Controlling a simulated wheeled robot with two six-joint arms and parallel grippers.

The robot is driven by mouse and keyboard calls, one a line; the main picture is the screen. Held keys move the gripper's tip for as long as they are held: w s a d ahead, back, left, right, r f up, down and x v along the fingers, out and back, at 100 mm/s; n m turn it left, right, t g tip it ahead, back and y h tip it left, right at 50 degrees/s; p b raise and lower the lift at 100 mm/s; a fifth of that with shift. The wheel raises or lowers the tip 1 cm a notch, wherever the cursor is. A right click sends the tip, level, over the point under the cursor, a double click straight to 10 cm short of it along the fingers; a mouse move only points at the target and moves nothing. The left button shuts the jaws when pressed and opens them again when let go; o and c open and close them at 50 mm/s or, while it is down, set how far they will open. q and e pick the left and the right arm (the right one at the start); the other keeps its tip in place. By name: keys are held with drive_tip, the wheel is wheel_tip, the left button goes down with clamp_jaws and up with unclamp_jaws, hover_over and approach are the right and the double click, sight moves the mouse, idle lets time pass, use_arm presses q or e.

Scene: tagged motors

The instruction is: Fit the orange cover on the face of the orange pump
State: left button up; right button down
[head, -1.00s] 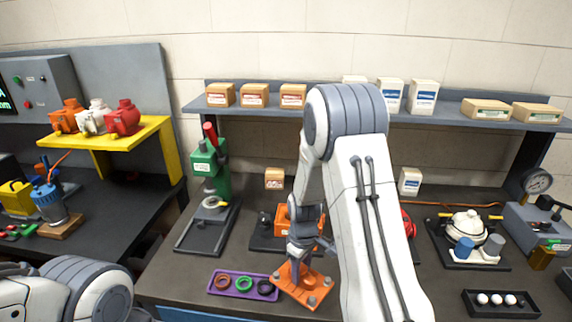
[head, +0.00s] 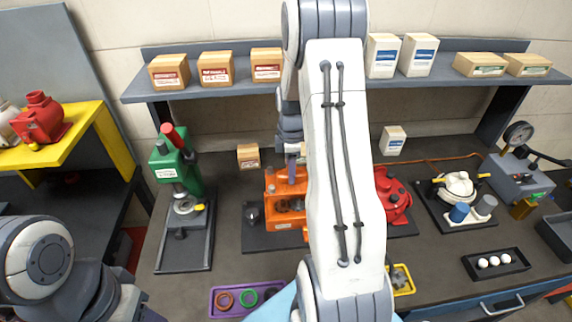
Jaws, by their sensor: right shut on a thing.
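The orange pump (head: 284,214) stands on a dark base on the bench, with its open face and dark inner parts toward me. My white right arm hides its right side. My right gripper (head: 291,168) reaches down at the top of the pump, its fingers partly hidden; it is shut on the orange cover. I cannot clearly tell the cover from the orange pump body here, and cannot tell whether they touch. My left arm shows at the lower left, but its gripper is not visible.
A purple tray (head: 215,312) with coloured rings lies at the front edge. A green press (head: 180,165) stands left, a red pump (head: 394,200) right. A shelf (head: 215,88) with boxes runs behind.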

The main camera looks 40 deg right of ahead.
wheel_tip(320, 180, down, 2)
drive_tip(key=shift+w+a+f+b, duration=0.1)
drive_tip(key=shift+w+a+b, duration=0.05)
drive_tip(key=shift+b, duration=0.65)
wheel_tip(320, 180, down, 2)
drive_tip(key=shift+f+b, duration=0.1)
drive_tip(key=shift+b, duration=0.85)
drive_tip(key=shift+f+b, duration=2)
drive_tip(key=shift+f, duration=1.1)
drive_tip(key=c, duration=0.5)
unclamp_jaws()
drive_tip(key=shift+o, duration=0.9)
drive_tip(key=shift+s, duration=0.25)
